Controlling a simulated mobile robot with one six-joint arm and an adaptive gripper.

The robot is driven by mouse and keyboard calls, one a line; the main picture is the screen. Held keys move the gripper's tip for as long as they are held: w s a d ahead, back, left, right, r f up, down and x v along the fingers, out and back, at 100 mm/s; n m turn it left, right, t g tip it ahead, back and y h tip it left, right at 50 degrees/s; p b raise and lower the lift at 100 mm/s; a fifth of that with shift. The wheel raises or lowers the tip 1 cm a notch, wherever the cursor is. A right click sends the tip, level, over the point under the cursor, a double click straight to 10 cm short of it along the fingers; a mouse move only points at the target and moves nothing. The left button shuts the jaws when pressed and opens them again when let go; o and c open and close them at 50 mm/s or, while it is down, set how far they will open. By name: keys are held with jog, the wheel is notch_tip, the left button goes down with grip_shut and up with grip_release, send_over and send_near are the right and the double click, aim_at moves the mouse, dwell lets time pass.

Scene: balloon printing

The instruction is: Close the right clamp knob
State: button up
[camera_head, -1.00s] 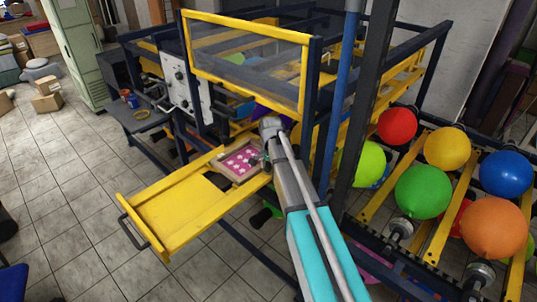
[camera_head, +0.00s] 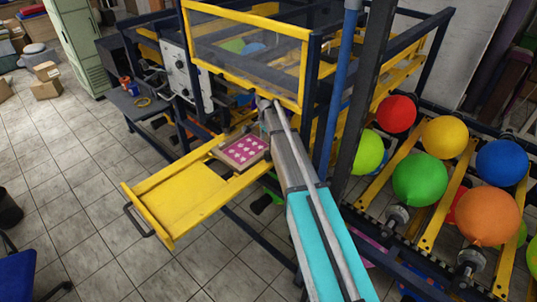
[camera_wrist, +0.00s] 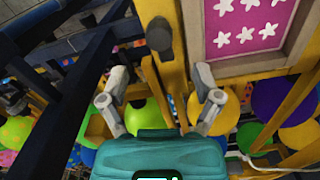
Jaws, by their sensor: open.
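A dark round knob (camera_wrist: 159,35), which looks like the clamp knob, shows in the wrist view left of the pink printing frame. My gripper (camera_wrist: 160,78) is open and empty, with one grey finger on each side below the knob in the picture. The knob lies ahead of the gap between the fingertips and is not gripped. The pink plate with white stars in its pale frame (camera_head: 243,151) sits on the yellow slide tray (camera_head: 178,198) in the head view. There my arm hides the gripper and the knob.
Yellow and dark blue machine bars stand close around my gripper. A clear guard panel with a yellow frame (camera_head: 247,7) is above and behind the arm's end. Several balloons, including a green one (camera_head: 420,180), sit on a rack at right. Tiled floor is open at left.

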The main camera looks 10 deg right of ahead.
aim_at(267, 153)
jog(key=shift+f+b, duration=3.5)
jog(key=shift+f, duration=0.1)
